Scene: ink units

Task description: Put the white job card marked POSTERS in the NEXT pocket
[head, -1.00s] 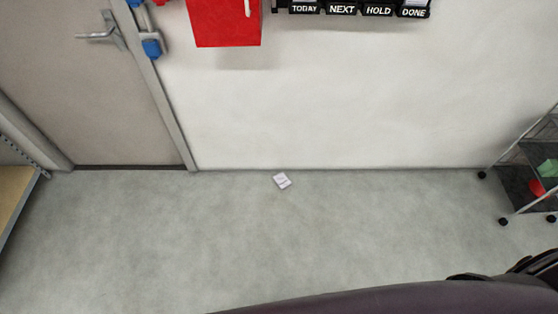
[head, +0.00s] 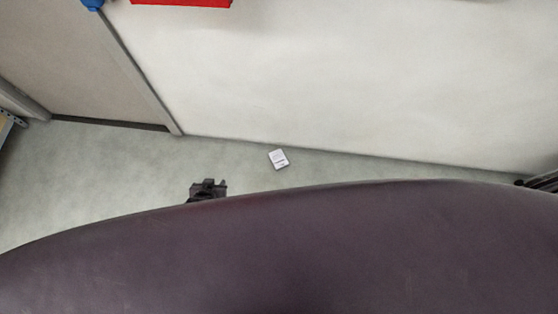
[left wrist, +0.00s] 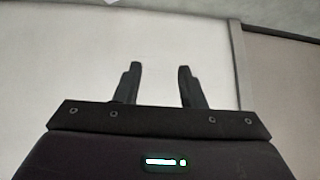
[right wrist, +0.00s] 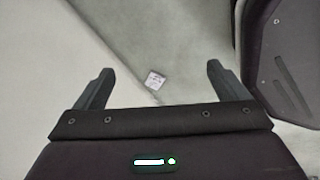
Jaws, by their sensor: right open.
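A small white card (head: 278,159) with dark print too small to read lies flat on the grey floor near the foot of the wall. It also shows in the right wrist view (right wrist: 155,80), beyond and between the fingers of my right gripper (right wrist: 160,67), which is wide open and empty. My left gripper (head: 207,185) is left of the card in the head view and apart from it. In the left wrist view my left gripper (left wrist: 159,68) has its fingers parted with nothing between them. The pocket row with NEXT is out of view now.
A white wall (head: 350,80) rises behind the card. A grey door (head: 50,60) stands at the left. The lower edge of a red object (head: 190,2) shows at the top. The floor (head: 120,175) around the card is clear. My own body covers the lower head view.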

